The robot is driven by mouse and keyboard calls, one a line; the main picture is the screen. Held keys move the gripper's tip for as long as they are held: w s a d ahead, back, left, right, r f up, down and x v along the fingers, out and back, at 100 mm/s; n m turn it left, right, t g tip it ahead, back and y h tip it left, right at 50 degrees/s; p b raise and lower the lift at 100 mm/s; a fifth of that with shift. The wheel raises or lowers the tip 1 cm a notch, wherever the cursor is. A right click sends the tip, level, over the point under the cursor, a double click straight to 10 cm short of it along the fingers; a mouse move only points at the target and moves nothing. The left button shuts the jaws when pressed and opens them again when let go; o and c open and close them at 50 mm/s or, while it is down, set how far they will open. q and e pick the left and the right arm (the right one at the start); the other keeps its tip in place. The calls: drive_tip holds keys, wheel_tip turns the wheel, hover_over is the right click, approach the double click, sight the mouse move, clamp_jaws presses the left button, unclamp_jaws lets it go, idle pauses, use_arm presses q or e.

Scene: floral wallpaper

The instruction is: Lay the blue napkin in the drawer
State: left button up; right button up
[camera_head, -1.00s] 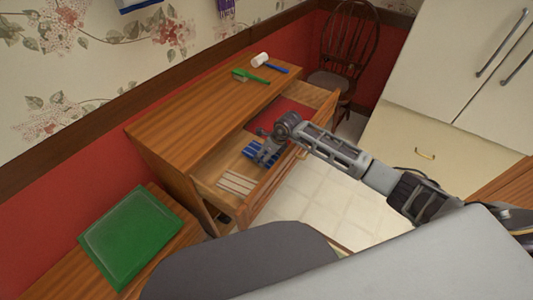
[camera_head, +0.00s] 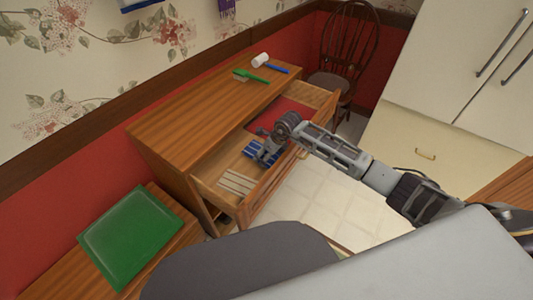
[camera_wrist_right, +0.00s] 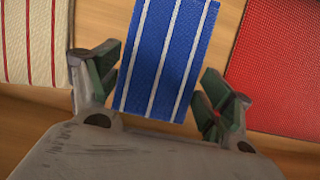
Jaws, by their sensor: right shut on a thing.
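The blue napkin (camera_head: 251,151) with white stripes is inside the open wooden drawer (camera_head: 207,195), between a cream striped cloth and a red cloth. It also shows in the right wrist view (camera_wrist_right: 165,55), lying flat across the space between the two fingers. My right gripper (camera_head: 266,154) reaches down into the drawer and is shut on the blue napkin. Its fingers show on either side of the napkin in the right wrist view (camera_wrist_right: 162,88). The gripper hides part of the napkin in the head view, and I cannot tell whether it touches the drawer bottom. My left gripper is not in view.
The cream striped cloth (camera_head: 237,184) and red cloth (camera_head: 290,110) lie on either side in the drawer. A green brush (camera_head: 252,76) and a white-headed mallet (camera_head: 262,61) lie on the desk top (camera_head: 190,110). A chair stands behind.

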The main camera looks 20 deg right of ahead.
drive_tip(key=shift+s+f+b, duration=0.25)
drive_tip(key=shift+f, duration=0.45)
drive_tip(key=shift+s+f+b, duration=0.25)
drive_tip(key=shift+f, duration=0.4)
drive_tip(key=shift+w+f, duration=0.1)
drive_tip(key=shift+f, duration=0.05)
drive_tip(key=o, duration=1.1)
drive_tip(key=shift+w+d, duration=0.1)
drive_tip(key=shift+w, duration=0.2)
drive_tip(key=shift+c, duration=0.2)
drive_tip(key=shift+s+r, duration=0.1)
drive_tip(key=shift+r, duration=0.2)
drive_tip(key=shift+r+p, duration=1.4)
drive_tip(key=shift+r, duration=0.65)
